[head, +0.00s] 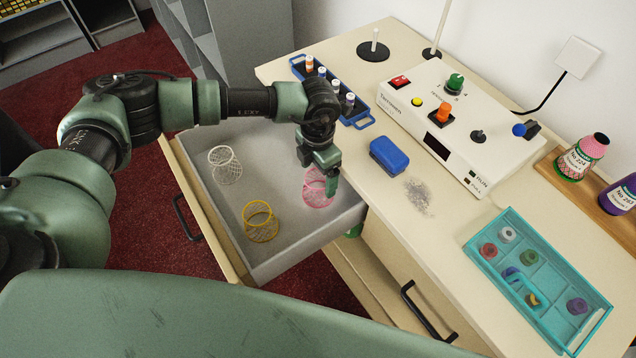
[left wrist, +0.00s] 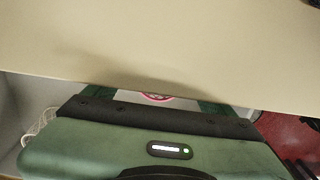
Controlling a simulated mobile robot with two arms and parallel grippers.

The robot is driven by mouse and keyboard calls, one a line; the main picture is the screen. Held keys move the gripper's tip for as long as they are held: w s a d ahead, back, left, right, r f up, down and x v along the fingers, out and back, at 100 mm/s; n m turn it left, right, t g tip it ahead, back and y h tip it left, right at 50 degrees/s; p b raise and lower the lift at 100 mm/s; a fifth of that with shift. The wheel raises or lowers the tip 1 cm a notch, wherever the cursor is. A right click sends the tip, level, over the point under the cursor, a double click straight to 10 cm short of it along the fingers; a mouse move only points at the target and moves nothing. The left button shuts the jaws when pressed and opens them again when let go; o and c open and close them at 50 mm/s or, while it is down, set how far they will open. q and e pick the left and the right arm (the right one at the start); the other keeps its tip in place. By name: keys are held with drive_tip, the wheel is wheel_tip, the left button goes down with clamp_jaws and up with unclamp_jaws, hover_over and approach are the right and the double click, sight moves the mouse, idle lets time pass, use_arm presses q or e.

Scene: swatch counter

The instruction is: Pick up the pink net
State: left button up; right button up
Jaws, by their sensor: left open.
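The pink net (head: 316,197), a mesh cup, stands in the open grey drawer (head: 291,243), close to the counter side. My left gripper (head: 321,178) points down over it with its jaws open and hides part of it. In the left wrist view, a small red-pink ring of the pink net (left wrist: 156,97) shows between the fingers of my left gripper (left wrist: 172,99), beyond its body. I cannot tell whether the fingers touch the net. My right gripper is not in view.
A white net (head: 225,166) and a yellow net (head: 260,222) stand in the same drawer. The counter (head: 385,225) overhangs beside the gripper; its pale surface fills the upper left wrist view. A blue sponge-like block (head: 389,155), control box (head: 440,120) and teal tray (head: 535,275) are on it.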

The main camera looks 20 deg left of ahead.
use_arm(q)
drive_tip(key=shift+f, duration=0.25)
drive_tip(key=c, duration=1.8)
drive_tip(key=shift+r, duration=0.5)
drive_tip(key=w+a+r+b, duration=0.1)
drive_tip(key=w+a+b, duration=0.1)
drive_tip(key=a, duration=0.3)
drive_tip(key=w+a+b, duration=0.1)
drive_tip(key=w+a, duration=0.3)
drive_tip(key=a, duration=0.1)
drive_tip(key=w+a+r+b, duration=0.1)
drive_tip(key=w+a+b, duration=0.1)
drive_tip(key=a, duration=0.3)
drive_tip(key=shift+w+a+r+b, duration=0.3)
drive_tip(key=shift+w+a+b, duration=0.05)
drive_tip(key=shift+w+a, duration=0.05)
